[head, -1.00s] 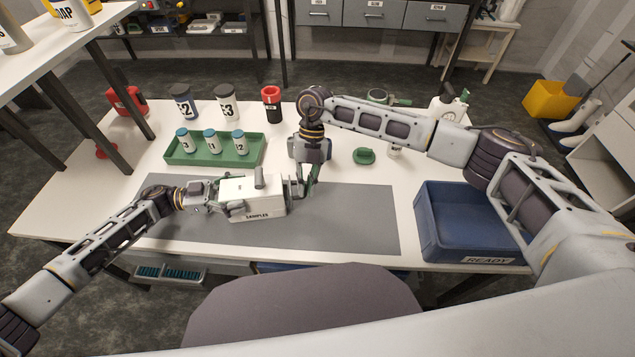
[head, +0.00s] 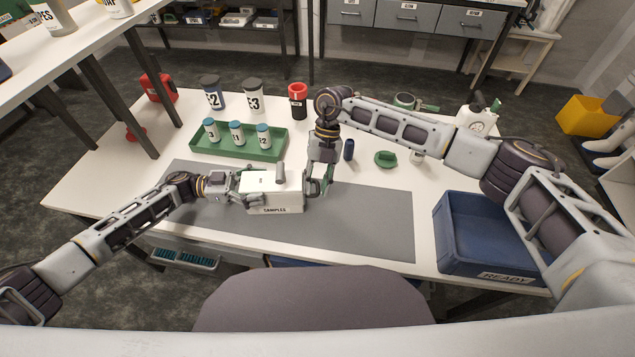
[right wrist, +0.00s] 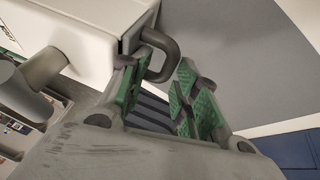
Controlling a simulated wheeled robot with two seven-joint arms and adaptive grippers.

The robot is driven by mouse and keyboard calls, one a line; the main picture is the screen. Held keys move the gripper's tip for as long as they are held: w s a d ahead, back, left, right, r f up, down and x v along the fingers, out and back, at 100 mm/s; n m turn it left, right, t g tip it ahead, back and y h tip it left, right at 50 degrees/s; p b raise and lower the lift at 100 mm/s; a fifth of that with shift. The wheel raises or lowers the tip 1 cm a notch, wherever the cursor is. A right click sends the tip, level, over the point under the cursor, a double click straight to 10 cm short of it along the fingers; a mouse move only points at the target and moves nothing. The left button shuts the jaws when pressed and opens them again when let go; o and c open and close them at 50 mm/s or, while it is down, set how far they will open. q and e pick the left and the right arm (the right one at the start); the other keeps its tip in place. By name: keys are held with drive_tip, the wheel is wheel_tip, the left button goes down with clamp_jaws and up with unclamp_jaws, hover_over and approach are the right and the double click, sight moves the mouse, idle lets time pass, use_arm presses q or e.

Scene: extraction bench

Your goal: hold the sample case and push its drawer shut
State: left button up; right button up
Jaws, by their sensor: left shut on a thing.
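The white sample case (head: 261,186), labelled SAMPLES, stands on the grey mat in the head view, with a grey upright knob on top. My left gripper (head: 240,189) is shut on its left end. My right gripper (head: 321,188) is at the right end, fingers apart. In the right wrist view the case (right wrist: 75,25) fills the upper left, and the dark looped drawer handle (right wrist: 166,50) reaches between the green-padded fingers of my right gripper (right wrist: 160,85), nearer the left finger. Whether it touches a pad is unclear. How far the drawer stands out cannot be told.
A green tray (head: 222,150) with several small jars stands behind the case. Bigger jars stand at the back. A blue bin (head: 478,258) labelled READY is at the right, and a small dark blue vial (head: 348,150) stands right of my right gripper. The mat's right part (head: 375,225) is clear.

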drive_tip(key=shift+r, duration=0.1)
drive_tip(key=v, duration=1.2)
idle(0.4)
use_arm(q)
drive_tip(key=o, duration=1.4)
drive_tip(key=shift+a, duration=0.1)
drive_tip(key=shift+w+a, duration=0.1)
drive_tip(key=shift+a, duration=3.6)
drive_tip(key=shift+r, duration=0.1)
use_arm(e)
drive_tip(key=shift+r, duration=0.1)
